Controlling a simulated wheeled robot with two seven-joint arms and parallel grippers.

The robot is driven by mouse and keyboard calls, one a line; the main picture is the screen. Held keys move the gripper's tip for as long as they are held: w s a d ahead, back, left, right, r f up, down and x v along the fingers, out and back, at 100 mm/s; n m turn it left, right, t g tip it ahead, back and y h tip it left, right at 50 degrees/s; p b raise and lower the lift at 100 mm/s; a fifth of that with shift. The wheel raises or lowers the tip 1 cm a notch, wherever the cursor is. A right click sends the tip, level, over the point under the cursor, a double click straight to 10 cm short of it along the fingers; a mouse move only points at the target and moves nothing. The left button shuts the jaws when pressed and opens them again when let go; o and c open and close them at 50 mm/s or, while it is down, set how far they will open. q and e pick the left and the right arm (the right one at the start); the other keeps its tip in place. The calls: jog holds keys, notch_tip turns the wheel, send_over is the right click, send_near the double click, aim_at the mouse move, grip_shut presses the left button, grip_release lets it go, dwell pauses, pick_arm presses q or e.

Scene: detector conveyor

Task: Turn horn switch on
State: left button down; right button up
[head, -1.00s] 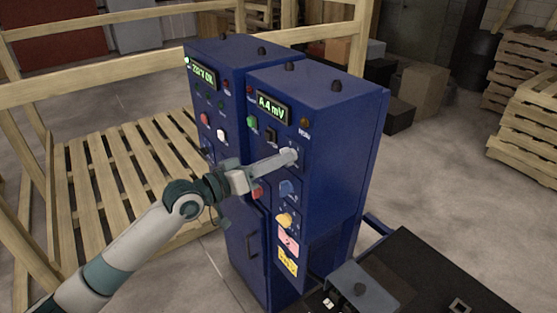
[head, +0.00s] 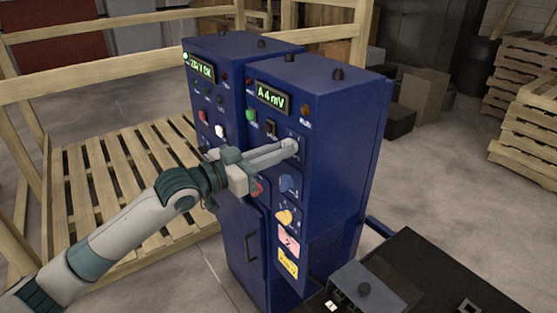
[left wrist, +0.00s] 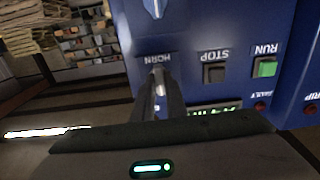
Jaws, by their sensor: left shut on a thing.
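The horn switch (left wrist: 158,82) is a pale knob under the upside-down HORN label on the blue cabinet's front in the left wrist view. My left gripper (head: 291,147) reaches in from the left, its fingertips at the upper right of the panel. The left wrist view shows its fingers (left wrist: 160,100) shut around the knob. The fingers hide most of the switch in the head view, and its exact setting is hard to read. My right gripper is in neither view.
A wooden pallet (head: 110,190) lies left; a black conveyor (head: 440,270) stands front right.

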pick_arm(q)
jog(key=shift+m+b, duration=1.2)
jog(key=shift+m, duration=1.8)
jog(key=c, duration=1.8)
grip_release()
